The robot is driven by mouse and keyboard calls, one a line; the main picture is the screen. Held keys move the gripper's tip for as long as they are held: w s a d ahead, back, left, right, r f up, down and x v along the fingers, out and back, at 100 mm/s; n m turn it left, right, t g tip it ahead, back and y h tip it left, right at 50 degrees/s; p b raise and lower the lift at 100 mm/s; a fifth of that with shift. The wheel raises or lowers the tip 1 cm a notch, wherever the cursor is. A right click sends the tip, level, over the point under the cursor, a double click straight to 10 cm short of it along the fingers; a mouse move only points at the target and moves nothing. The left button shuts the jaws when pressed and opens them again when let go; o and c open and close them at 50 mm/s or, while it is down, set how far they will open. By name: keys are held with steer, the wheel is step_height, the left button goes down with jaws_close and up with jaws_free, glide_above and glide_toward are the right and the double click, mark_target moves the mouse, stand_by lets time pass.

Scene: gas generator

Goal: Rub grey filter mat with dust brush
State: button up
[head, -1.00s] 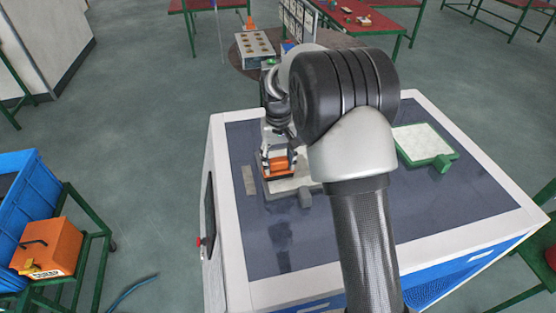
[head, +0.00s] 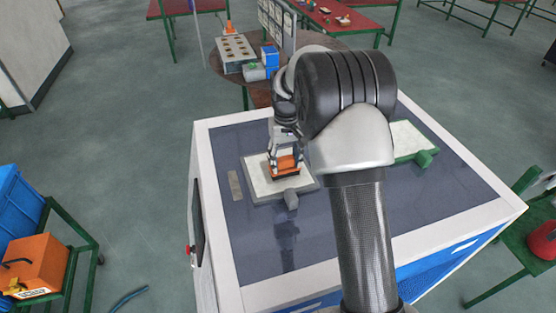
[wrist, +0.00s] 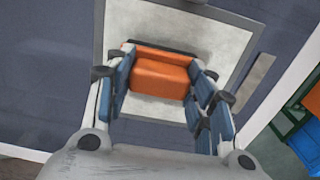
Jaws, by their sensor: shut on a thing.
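The grey filter mat (head: 258,183), a pale pad in a grey frame with a grey knob, lies flat on the dark top of the white cabinet. It also shows in the wrist view (wrist: 195,40). The orange dust brush (head: 285,167) is over the mat's middle-right part, bristle side down; I cannot tell whether it presses on the pad. My gripper (wrist: 161,82) is shut on the brush, with a blue-padded finger on each side. In the head view my arm hides the area right of the mat.
A green-framed filter mat (head: 410,138) lies right of my arm on the cabinet top (head: 330,245). A small plate (head: 236,185) is left of the grey mat. A round table (head: 225,75) with boxes stands behind. The front of the cabinet top is clear.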

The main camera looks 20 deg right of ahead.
steer(key=shift+d+p, duration=0.35)
steer(key=shift+d, duration=1.6)
steer(key=shift+w+a+f+p, duration=0.1)
steer(key=shift+w+p, duration=0.2)
steer(key=shift+w, duration=0.4)
steer(key=shift+s+a, duration=0.1)
steer(key=shift+a, duration=5.2)
steer(key=shift+w+p, duration=0.55)
steer(key=shift+w, duration=0.3)
steer(key=shift+d, duration=2.05)
steer(key=shift+d+p, duration=0.4)
steer(key=shift+d, duration=2.95)
steer(key=shift+w+p, duration=0.3)
steer(key=shift+w, duration=0.4)
steer(key=shift+s+a, duration=0.15)
steer(key=shift+a, duration=5.35)
